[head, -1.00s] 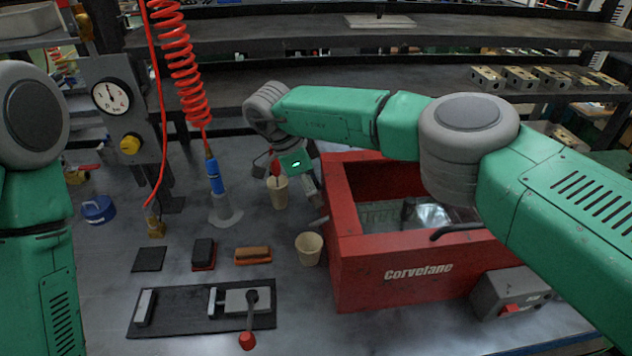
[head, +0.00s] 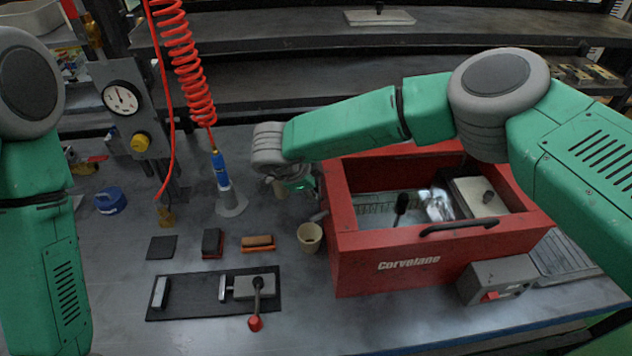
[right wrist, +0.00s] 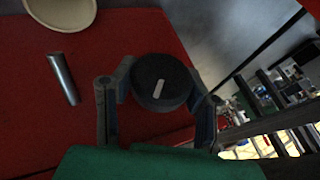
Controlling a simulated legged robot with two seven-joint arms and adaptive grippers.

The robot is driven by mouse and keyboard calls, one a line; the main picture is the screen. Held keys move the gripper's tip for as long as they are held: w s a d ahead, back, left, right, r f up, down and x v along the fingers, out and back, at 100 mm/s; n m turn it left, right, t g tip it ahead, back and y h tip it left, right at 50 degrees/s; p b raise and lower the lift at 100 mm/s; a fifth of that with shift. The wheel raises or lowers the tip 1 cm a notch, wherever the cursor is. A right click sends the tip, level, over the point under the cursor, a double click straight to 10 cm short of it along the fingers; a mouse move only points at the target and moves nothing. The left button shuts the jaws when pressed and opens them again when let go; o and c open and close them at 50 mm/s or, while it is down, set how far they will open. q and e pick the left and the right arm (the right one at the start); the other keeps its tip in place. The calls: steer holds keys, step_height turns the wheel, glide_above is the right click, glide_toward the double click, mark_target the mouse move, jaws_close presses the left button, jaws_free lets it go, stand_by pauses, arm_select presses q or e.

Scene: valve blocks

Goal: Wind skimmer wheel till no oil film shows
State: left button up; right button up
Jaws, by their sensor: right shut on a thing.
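In the right wrist view a round black wheel (right wrist: 160,83) with a white mark sits at the red wall of the tank. My right gripper (right wrist: 158,92) has a finger on each side of it and is shut on it. In the head view my right gripper (head: 303,184) is at the left wall of the red tank (head: 400,268), partly behind my wrist; the wheel is hidden there. The tank's grey liquid (head: 375,212) shows in part, with a bright glossy patch; I cannot tell how much of it is oil film. My left gripper is out of view.
A cream cup (head: 309,238) stands by the tank's left front, below a metal spout (right wrist: 63,78). A grey box with a red switch (head: 489,296) is on the tank's front. A black clamp plate (head: 195,297) and blocks lie left; the bench's front middle is clear.

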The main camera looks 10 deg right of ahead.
steer(key=shift+a, duration=0.15)
steer(key=o, duration=1.2)
steer(key=shift+a, duration=0.15)
steer(key=v, duration=1.2)
steer(key=shift+a, duration=0.2)
steer(key=shift+f, duration=0.15)
